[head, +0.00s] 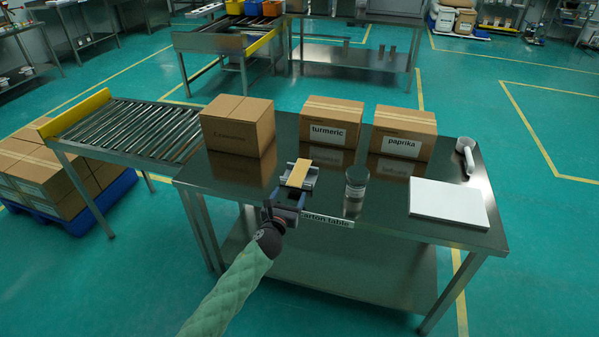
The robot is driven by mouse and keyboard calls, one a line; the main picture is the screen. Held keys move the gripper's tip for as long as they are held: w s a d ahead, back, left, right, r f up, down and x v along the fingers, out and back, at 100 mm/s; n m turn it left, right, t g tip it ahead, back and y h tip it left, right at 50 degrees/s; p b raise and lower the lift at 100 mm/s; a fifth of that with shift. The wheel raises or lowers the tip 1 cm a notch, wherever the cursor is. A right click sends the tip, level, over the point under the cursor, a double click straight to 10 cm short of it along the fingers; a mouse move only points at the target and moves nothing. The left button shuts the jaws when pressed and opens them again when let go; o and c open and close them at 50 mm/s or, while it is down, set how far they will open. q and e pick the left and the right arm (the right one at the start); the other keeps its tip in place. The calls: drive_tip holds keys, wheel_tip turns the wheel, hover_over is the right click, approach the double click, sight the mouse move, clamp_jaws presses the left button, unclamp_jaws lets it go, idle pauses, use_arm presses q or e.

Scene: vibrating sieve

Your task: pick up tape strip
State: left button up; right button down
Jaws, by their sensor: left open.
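A tan tape strip (299,173) shows near the front middle of the steel table (380,217), in front of the boxes. My left gripper (301,178) reaches in from the front left, over the table's front edge. It is open, with grey parts showing on both sides of the strip. I cannot tell whether the gripper touches the strip, or what lies directly under the strip. My right gripper is not in view.
A glass jar (355,190) stands just right of the strip. A white slab (448,203) and a scoop (466,156) are farther right. A roller conveyor (130,128) adjoins left.

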sight(293, 195)
use_arm(q)
drive_tip(key=p+x, duration=0.1)
drive_tip(key=x, duration=0.3)
drive_tip(key=shift+w+d, duration=0.1)
drive_tip(key=shift+w, duration=0.25)
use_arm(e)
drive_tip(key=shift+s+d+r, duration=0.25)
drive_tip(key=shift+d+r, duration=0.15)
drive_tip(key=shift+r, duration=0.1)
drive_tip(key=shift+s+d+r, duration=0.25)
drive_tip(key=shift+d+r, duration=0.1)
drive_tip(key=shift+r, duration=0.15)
use_arm(q)
drive_tip(key=c, duration=1.1)
